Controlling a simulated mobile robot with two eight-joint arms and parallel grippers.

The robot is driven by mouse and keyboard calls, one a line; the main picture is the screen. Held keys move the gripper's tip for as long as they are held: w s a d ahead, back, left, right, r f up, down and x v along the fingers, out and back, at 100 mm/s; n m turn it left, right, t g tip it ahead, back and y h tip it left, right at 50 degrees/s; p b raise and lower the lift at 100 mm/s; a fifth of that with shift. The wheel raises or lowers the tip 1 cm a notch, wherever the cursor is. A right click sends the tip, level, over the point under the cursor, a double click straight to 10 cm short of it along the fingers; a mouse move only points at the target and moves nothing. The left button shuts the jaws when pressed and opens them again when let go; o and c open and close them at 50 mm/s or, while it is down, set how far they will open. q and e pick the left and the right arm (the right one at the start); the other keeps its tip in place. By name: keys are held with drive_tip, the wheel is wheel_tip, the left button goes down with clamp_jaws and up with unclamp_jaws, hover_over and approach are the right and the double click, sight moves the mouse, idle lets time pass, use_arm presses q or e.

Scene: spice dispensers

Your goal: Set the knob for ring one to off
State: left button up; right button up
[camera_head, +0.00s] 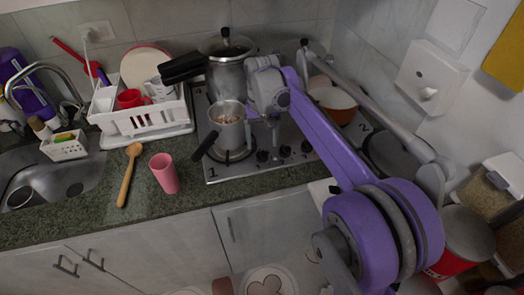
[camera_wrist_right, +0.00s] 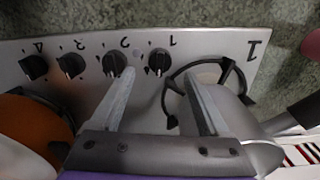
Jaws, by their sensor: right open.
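The knob for ring one (camera_wrist_right: 159,61) is a dark knob under a printed 1 on the steel stove front in the right wrist view. Knobs two (camera_wrist_right: 113,63), three (camera_wrist_right: 71,65) and four (camera_wrist_right: 33,67) stand in a row to its left. Ring one (camera_wrist_right: 172,96) is a black grate, partly hidden by my finger and a steel pot (camera_head: 228,128). My right gripper (camera_wrist_right: 157,82) is open, its fingers apart on either side of knob one in that picture and apparently empty. Contact is not visible. My left gripper is not in view.
The pot's black handle (camera_head: 205,146) sticks out over the stove's left edge. A pressure cooker (camera_head: 228,72) stands behind. A pink cup (camera_head: 164,173) and wooden spoon (camera_head: 129,175) are on the counter at left. An orange bowl (camera_wrist_right: 28,125) sits near knob four.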

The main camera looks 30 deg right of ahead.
sight(262, 152)
drive_tip(key=shift+f, duration=2.4)
clamp_jaws()
drive_tip(key=shift+n, duration=0.7)
unclamp_jaws()
